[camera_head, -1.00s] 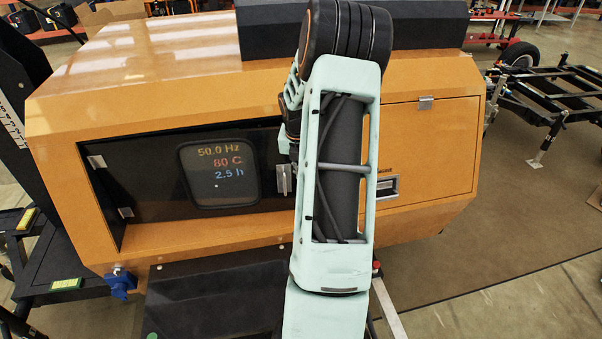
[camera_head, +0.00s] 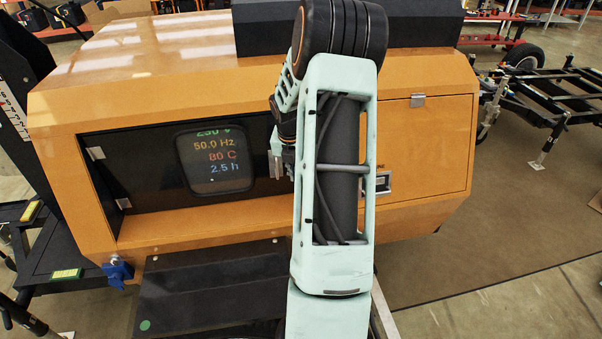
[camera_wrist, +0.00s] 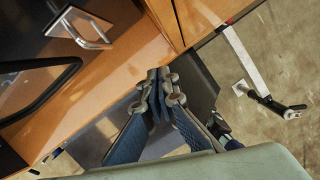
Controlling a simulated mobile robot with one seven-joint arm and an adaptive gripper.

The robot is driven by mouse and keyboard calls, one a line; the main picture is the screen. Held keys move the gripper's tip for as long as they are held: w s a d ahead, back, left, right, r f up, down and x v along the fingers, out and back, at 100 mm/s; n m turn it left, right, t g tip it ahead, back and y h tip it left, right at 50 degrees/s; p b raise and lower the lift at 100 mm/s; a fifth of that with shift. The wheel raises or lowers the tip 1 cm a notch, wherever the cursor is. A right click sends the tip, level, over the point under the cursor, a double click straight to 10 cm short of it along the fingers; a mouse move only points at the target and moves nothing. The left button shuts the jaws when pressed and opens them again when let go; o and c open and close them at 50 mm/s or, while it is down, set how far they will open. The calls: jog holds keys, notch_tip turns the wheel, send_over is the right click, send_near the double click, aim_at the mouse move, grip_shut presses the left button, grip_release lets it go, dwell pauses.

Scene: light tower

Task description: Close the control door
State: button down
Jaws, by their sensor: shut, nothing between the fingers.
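The control door is a black panel (camera_head: 150,169) with a window on the left of the orange housing (camera_head: 150,80). Lit readings show through the window, and hinges sit at its left edge. Its grey handle (camera_head: 276,165) is at the right edge, partly covered by my arm. In the wrist view the handle (camera_wrist: 85,29) is at upper left, on the dark door. I cannot tell whether the door is flush with its frame. My gripper (camera_wrist: 158,78) is shut and empty, below and right of the handle in the wrist view, apart from it. My arm hides it in the head view.
A second, orange door (camera_head: 430,145) with a latch (camera_head: 376,186) is on the right of the housing. A black surface (camera_head: 205,295) lies below the housing front. A black trailer frame (camera_head: 550,100) stands at the right. Brown floor beside the housing is open.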

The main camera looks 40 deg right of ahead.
jog(key=s+b+v, duration=0.1)
jog(key=v, duration=0.9)
jog(key=shift+d, duration=0.2)
